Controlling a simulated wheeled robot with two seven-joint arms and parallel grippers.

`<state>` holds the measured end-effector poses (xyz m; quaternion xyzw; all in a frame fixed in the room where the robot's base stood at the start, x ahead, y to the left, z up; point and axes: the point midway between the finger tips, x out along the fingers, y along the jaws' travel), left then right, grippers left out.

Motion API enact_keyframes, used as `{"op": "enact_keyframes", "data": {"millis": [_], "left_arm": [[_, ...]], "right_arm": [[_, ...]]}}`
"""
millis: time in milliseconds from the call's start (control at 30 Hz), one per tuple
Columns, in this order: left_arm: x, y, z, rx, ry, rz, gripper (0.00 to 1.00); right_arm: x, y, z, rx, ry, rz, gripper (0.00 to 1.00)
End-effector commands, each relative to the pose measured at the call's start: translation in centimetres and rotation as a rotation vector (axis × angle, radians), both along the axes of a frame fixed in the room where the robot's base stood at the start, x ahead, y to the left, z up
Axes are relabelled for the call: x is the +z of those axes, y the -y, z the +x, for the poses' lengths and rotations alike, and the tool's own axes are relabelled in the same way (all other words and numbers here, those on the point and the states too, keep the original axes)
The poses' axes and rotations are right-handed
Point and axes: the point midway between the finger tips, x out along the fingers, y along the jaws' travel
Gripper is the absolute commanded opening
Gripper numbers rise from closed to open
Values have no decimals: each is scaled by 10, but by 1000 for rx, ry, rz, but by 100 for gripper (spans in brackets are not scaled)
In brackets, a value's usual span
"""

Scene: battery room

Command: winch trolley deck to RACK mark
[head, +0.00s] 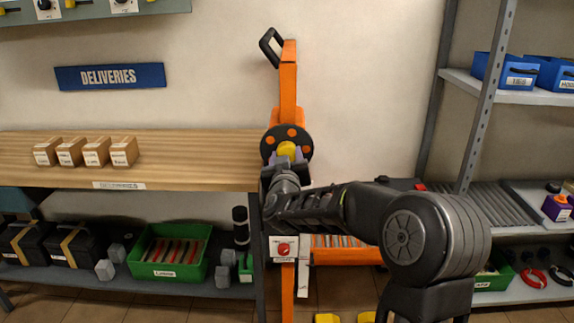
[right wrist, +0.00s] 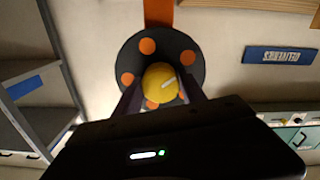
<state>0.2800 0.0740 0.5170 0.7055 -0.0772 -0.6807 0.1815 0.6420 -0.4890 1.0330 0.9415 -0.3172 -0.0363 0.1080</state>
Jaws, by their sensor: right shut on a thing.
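The orange winch trolley (head: 288,85) stands upright against the wall, with a black handle at its top. Its black winch disc (head: 268,143) has orange dots and a yellow hub knob (head: 287,149). My right gripper (head: 286,160) is shut on the yellow knob. In the right wrist view, the fingers of the right gripper (right wrist: 162,92) sit on either side of the yellow knob (right wrist: 158,82), in front of the disc (right wrist: 128,62). The orange deck with rollers (head: 345,256) is low, partly behind my right arm. I cannot make out the RACK mark. My left gripper is out of view.
A wooden bench (head: 190,150) with several small boxes stands left, with a green crate (head: 170,252) below. A grey rack (head: 487,100) with blue bins stands right, with a roller shelf (head: 490,208).

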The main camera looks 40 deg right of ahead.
Motion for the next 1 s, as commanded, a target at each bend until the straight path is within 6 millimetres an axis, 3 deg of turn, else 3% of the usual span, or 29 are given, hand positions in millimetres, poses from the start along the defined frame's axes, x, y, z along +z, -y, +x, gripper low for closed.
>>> {"op": "enact_keyframes", "data": {"millis": [100,400,1000], "left_arm": [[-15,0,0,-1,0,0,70],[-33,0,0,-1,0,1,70],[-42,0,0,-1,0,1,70]], "right_arm": [[-4,-1,0,1,67,86,7],[-3,-2,1,2,212,280,7],[0,-1,1,0,296,391,7]]}}
